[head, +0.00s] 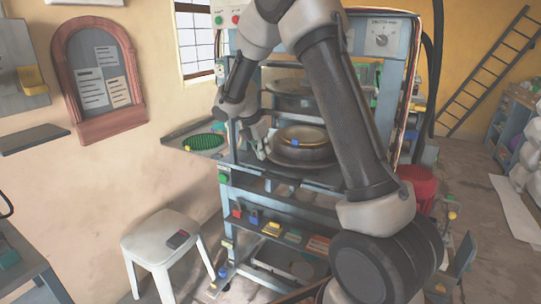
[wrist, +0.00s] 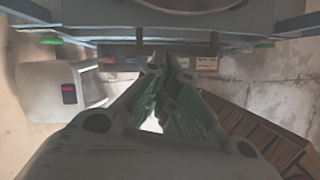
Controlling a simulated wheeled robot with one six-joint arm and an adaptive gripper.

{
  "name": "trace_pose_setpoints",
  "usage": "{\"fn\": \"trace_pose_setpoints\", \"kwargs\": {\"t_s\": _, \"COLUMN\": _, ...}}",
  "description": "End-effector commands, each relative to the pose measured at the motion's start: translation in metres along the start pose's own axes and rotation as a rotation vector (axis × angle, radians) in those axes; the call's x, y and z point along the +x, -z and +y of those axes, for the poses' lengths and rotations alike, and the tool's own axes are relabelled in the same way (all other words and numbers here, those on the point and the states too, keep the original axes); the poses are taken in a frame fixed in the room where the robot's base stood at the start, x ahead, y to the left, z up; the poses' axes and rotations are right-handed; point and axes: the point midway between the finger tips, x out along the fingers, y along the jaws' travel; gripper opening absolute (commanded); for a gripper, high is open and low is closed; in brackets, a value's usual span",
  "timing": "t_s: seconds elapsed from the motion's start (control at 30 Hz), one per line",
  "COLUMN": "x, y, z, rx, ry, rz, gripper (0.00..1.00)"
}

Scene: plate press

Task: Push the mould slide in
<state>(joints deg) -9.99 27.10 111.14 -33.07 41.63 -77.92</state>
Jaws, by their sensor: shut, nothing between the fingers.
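The mould (head: 312,155), a dark round form with a brassy ring on top and a small blue part at its front, sits on the press's middle level. Its slide is hard to make out under it. My gripper (head: 262,153) is shut and empty, just left of the mould in the head view; whether it touches the mould or slide I cannot tell. In the wrist view the fingertips (wrist: 168,64) meet below the press's front edge (wrist: 130,30), and a dark curved rim (wrist: 180,5) shows at the top.
The blue-grey press frame (head: 228,190) stands around the mould, with a lower shelf of small coloured items. A side tray holds a green round thing (head: 205,142). A white stool (head: 160,238) stands at the front left, and a red stool (head: 418,180) at the right.

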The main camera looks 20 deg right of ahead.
Motion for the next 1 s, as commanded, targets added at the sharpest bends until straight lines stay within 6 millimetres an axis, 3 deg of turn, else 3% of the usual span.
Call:
{"fn": "trace_pose_setpoints", "kwargs": {"t_s": 0.43, "x": 0.091, "y": -0.002, "z": -0.001, "rx": 0.0, "ry": 0.001, "rz": 0.001, "gripper": 0.0}}
{"fn": "trace_pose_setpoints", "kwargs": {"t_s": 0.7, "x": 0.1, "y": -0.034, "z": 0.0, "rx": 0.001, "ry": -0.001, "rz": 0.001, "gripper": 0.0}}
{"fn": "trace_pose_setpoints", "kwargs": {"t_s": 1.0, "x": 0.101, "y": -0.037, "z": 0.0, "rx": -0.001, "ry": -0.001, "rz": 0.001, "gripper": 0.0}}
